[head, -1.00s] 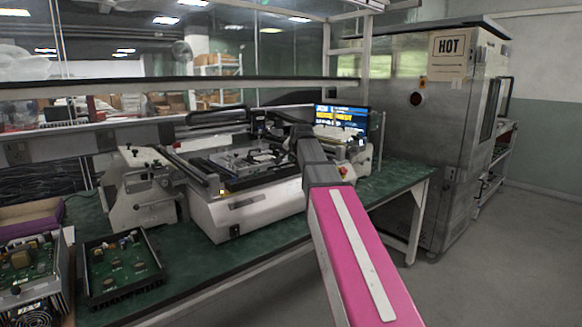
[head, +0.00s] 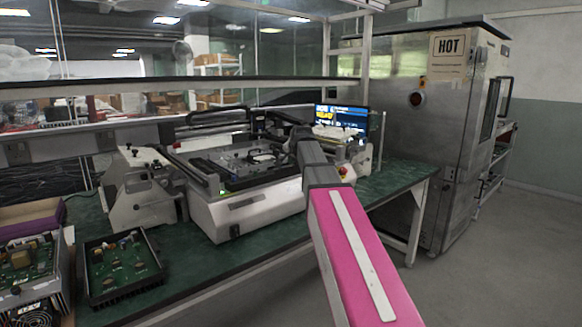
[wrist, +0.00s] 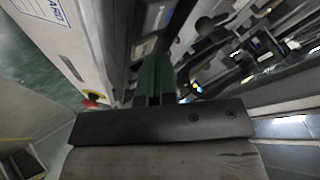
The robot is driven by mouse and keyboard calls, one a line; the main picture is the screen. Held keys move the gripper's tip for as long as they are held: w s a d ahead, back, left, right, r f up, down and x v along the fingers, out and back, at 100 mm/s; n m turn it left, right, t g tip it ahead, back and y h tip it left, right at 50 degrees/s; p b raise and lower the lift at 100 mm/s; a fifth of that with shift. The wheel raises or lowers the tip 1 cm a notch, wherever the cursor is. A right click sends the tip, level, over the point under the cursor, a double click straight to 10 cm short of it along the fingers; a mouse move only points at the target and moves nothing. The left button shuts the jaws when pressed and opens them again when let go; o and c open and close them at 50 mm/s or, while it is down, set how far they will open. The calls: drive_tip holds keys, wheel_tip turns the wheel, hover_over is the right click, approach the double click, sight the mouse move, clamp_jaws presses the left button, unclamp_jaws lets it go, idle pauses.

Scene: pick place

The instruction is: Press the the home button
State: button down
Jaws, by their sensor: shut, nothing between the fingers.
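The white benchtop machine (head: 250,212) stands on the green bench. Its screen (head: 342,119) at the right shows small yellow and white text on blue. I cannot pick out the home button in either view; my arm covers part of the machine's right front. My gripper (wrist: 156,64) is shut and empty, its green fingers together. In the wrist view the fingers point at a dark strip beside the white panel (wrist: 82,40); I cannot tell whether the tips touch it. In the head view my gripper is hidden behind my pink arm.
A red stop button (wrist: 92,100) on a yellow base is left of my fingers. A circuit-board tray (head: 120,268) and a second unit (head: 35,270) lie at the bench's left end. A steel cabinet (head: 440,130) stands right. The floor at right is clear.

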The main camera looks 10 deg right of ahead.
drive_tip(key=shift+r, duration=0.8)
drive_tip(key=shift+r, duration=0.1)
drive_tip(key=shift+r, duration=2.45)
